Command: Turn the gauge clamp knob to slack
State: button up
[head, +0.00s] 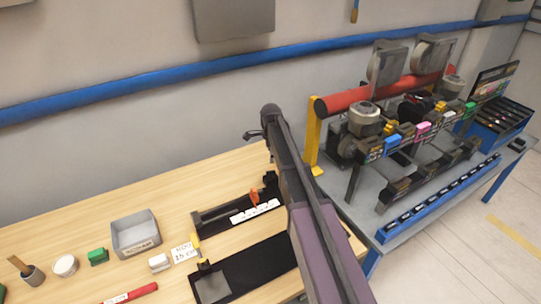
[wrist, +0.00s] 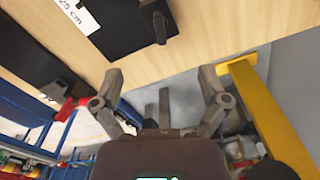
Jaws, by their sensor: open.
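In the head view, a long black gauge (head: 215,214) with a white label strip lies on the wooden table. A small orange-red part (head: 254,197) stands up on it near its right end; it may be the clamp knob, but its setting is too small to tell. My gripper (wrist: 160,76) is open and empty in the wrist view, its two fingers spread apart over the gap beyond the wooden table's edge. A black fixture (wrist: 115,25) with a dark upright piece (wrist: 158,27) lies on the wood past the fingers, apart from them. My gripper is not clear in the head view.
A grey bin (head: 135,234), a white card (head: 184,252), a green block (head: 98,257) and a red marker (head: 130,294) are on the wooden table (head: 60,225). A grey bench with machines and a yellow post (head: 312,135) stands at the right; a yellow post shows in the wrist view.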

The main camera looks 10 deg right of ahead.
jog(key=shift+r+p, duration=2.25)
jog(key=shift+r, duration=0.3)
jog(key=s+f+n+b, duration=0.5)
jog(key=s+n, duration=0.1)
jog(key=s, duration=0.3)
jog(key=s+f+n+b, duration=0.5)
jog(key=s+n, duration=0.1)
jog(key=s, duration=0.3)
jog(key=s+f+n+b, duration=0.5)
jog(key=s, duration=0.4)
jog(key=shift+s+f+n, duration=0.1)
jog(key=shift+s+n, duration=0.15)
jog(key=shift+n, duration=0.15)
jog(key=shift+s+f+n+b, duration=0.2)
jog(key=shift+s+n+b, duration=0.1)
jog(key=shift+s, duration=0.1)
jog(key=shift+s+f+n+b, duration=0.15)
jog(key=shift+s+n, duration=0.15)
jog(key=shift+s, duration=0.1)
